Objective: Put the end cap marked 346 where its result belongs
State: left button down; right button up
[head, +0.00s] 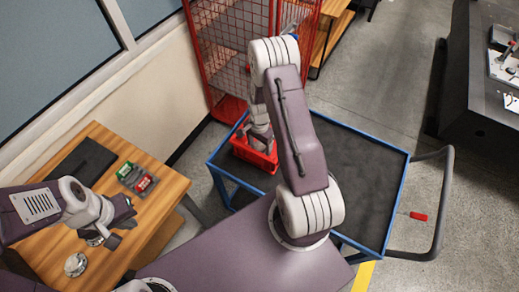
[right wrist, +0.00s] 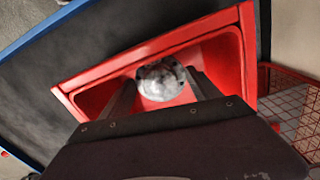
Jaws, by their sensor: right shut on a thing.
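A round silvery metal end cap (right wrist: 162,80) sits between the fingers of my right gripper (head: 263,141) in the right wrist view. The gripper is shut on it, over the open red bin (right wrist: 105,68); I cannot tell whether the cap touches the bin floor. No number is readable on it. The red bin (head: 254,157) stands at the left end of a blue-framed cart. My left gripper (head: 124,216) hangs above the wooden table; its jaw opening is unclear. Another silvery round part (head: 75,264) lies on that table, and one more (head: 95,241) is partly under the left gripper.
The wooden table (head: 165,190) also holds a dark flat pad (head: 82,161) and a grey tray (head: 128,176) with green and red items. The cart's dark top (head: 365,175) is clear right of my arm. A red mesh cage (head: 225,60) stands behind.

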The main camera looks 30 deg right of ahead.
jog(key=shift+f+p, duration=0.35)
jog(key=shift+f, duration=1.55)
jog(key=o, duration=1.6)
jog(key=shift+f, duration=0.1)
